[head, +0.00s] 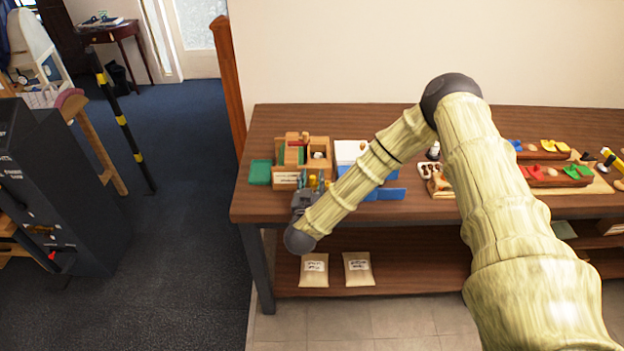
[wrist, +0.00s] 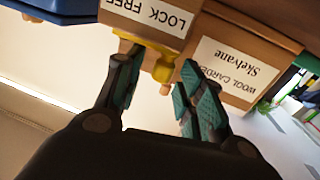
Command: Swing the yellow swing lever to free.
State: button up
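The yellow swing lever (wrist: 163,70) is at the front of the wooden wool carder, below a white "LOCK FREE" label (wrist: 148,14) that shows upside down in the wrist view. Its knob is on the side of the word LOCK. My gripper (wrist: 157,78) is open, with one finger on each side of the knob; whether either touches it I cannot tell. In the head view the wool carder (head: 318,145) stands at the table's left end. My gripper (head: 308,190) is at its front, and a bit of yellow lever (head: 313,182) shows there.
A second label (wrist: 232,72) reads "WOOL CARDER Skelvane". On the table (head: 420,209), a green block (head: 260,172) is left of the carder and a white and blue box (head: 350,152) is right. Trays with coloured pieces (head: 553,173) stand far right. Two packets (head: 314,272) lie on the lower shelf.

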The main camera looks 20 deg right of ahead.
aim_at(313, 180)
jog(key=shift+c, duration=0.2)
grip_shut()
